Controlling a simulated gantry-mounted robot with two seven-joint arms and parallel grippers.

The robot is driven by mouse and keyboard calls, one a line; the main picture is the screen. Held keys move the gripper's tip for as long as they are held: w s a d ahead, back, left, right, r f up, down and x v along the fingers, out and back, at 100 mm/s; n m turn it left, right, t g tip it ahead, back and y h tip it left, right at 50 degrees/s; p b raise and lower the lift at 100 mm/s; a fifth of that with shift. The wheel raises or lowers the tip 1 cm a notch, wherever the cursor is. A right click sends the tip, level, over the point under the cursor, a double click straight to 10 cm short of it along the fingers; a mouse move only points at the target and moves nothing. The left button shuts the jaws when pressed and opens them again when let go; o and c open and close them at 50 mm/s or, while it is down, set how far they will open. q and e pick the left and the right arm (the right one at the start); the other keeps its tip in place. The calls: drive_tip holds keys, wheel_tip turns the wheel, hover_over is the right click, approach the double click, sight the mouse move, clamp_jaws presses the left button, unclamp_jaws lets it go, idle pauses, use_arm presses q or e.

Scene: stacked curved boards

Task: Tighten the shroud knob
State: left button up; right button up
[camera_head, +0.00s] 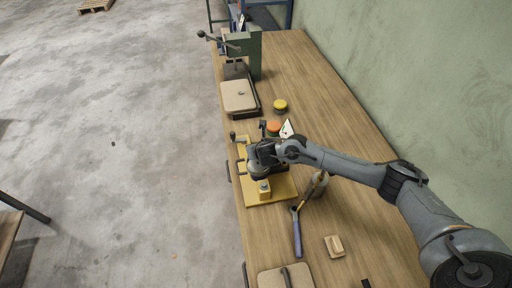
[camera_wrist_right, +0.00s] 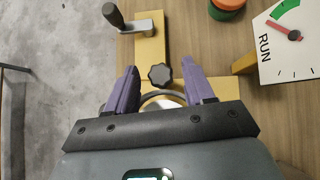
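The black lobed knob (camera_wrist_right: 160,75) sits on a yellow bracket of the fixture in the right wrist view. My right gripper (camera_wrist_right: 159,69) is open, with one purple finger on each side of the knob and gaps showing between. I cannot tell its height above the knob. A rounded pale part with a dark rim (camera_wrist_right: 164,99) lies below the knob, mostly hidden by the gripper body. In the head view, my right gripper (camera_head: 262,172) is over the yellow fixture (camera_head: 283,188) and hides the knob. My left gripper is not in view.
A crank handle (camera_wrist_right: 114,16) stands by the bracket. A RUN gauge (camera_wrist_right: 285,40) with a red needle and an orange-and-green round item (camera_wrist_right: 228,6) are at right. A blue-handled tool (camera_head: 297,232) and a wooden block (camera_head: 334,246) lie on the bench (camera_head: 345,150).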

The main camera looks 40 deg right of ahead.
clamp_jaws()
drive_tip(key=m+h, duration=0.1)
drive_tip(key=m+g+p, duration=0.1)
drive_tip(key=shift+w+a+r+m+h, duration=0.1)
drive_tip(key=shift+a+r+m+h, duration=0.1)
drive_tip(key=shift+m+h, duration=0.2)
drive_tip(key=shift+f+m+g+h+p, duration=0.1)
drive_tip(key=shift+m+g+h+p, duration=0.45)
drive_tip(key=shift+m, duration=0.25)
drive_tip(key=shift+f, duration=0.1)
drive_tip(key=shift+o, duration=0.5)
unclamp_jaws()
